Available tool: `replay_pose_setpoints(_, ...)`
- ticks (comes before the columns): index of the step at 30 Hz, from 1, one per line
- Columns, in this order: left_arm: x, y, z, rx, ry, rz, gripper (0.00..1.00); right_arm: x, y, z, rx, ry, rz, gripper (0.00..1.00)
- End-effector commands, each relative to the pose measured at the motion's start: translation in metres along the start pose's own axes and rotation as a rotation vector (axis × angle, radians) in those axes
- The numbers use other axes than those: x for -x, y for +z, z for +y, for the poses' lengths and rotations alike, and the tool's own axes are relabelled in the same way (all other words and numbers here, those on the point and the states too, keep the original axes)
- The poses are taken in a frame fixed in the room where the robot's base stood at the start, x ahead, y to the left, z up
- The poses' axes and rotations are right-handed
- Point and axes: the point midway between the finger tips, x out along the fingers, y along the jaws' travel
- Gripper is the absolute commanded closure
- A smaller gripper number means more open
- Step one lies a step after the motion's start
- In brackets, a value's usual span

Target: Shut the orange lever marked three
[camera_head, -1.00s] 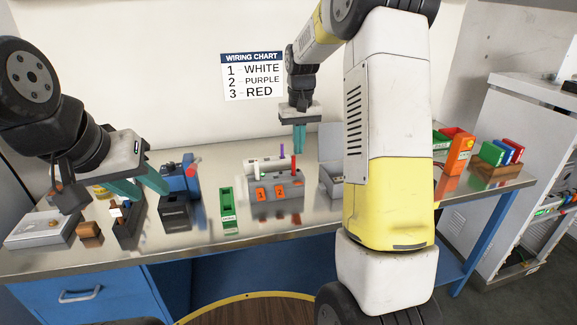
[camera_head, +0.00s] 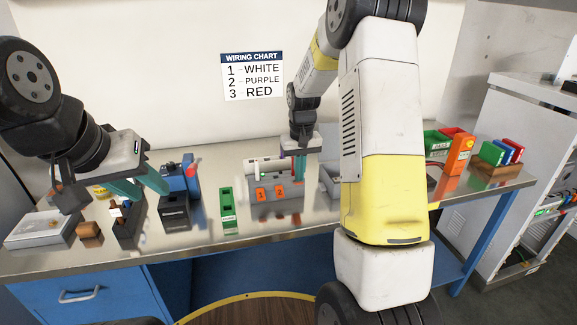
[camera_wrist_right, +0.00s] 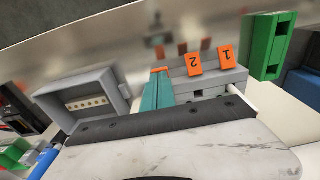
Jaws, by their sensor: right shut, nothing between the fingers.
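The grey terminal block (camera_head: 270,207) stands mid-bench with orange levers marked 1 (camera_head: 261,193) and 2 (camera_head: 280,191). In the right wrist view, levers 1 (camera_wrist_right: 227,52) and 2 (camera_wrist_right: 194,64) face the camera. Beside lever 2, only an orange edge (camera_wrist_right: 160,70) of the third lever shows; its number is hidden behind my fingers. My right gripper (camera_head: 299,174) is shut and empty, fingers pointing down at the block's right end. Its teal fingers (camera_wrist_right: 158,92) overlap the third lever; I cannot tell whether they touch. My left gripper (camera_head: 150,192) is open and empty at the left.
A green holder (camera_head: 228,212) stands left of the block. A grey open-lidded box (camera_wrist_right: 90,98) sits on its other side. A blue device (camera_head: 180,180) is further left; green and orange bins (camera_head: 458,155) are at the right. The wall chart (camera_head: 252,77) lists wire colours.

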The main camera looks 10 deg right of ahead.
Motion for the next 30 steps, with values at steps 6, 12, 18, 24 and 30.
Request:
replay_pose_setpoints(6, 0.000, 0.000, 0.000, 0.000, 0.000, 0.000, 0.64, 0.000, 0.003, 0.000, 0.000, 0.000, 0.039, 1.00)
replay_pose_setpoints(12, 0.000, 0.000, 0.000, 0.000, 0.000, 0.000, 0.64, -0.002, 0.005, 0.000, 0.000, 0.000, 0.068, 1.00)
replay_pose_setpoints(18, 0.000, 0.000, 0.000, 0.000, 0.000, 0.000, 0.64, -0.004, 0.009, 0.000, -0.001, -0.001, 0.130, 1.00)
replay_pose_setpoints(24, 0.000, 0.000, 0.000, 0.000, 0.000, 0.000, 0.64, -0.008, 0.017, 0.000, 0.000, -0.001, 0.264, 1.00)
replay_pose_setpoints(30, 0.000, 0.000, 0.000, 0.000, 0.000, 0.000, 0.64, -0.017, 0.024, 0.000, 0.000, 0.000, 0.272, 1.00)
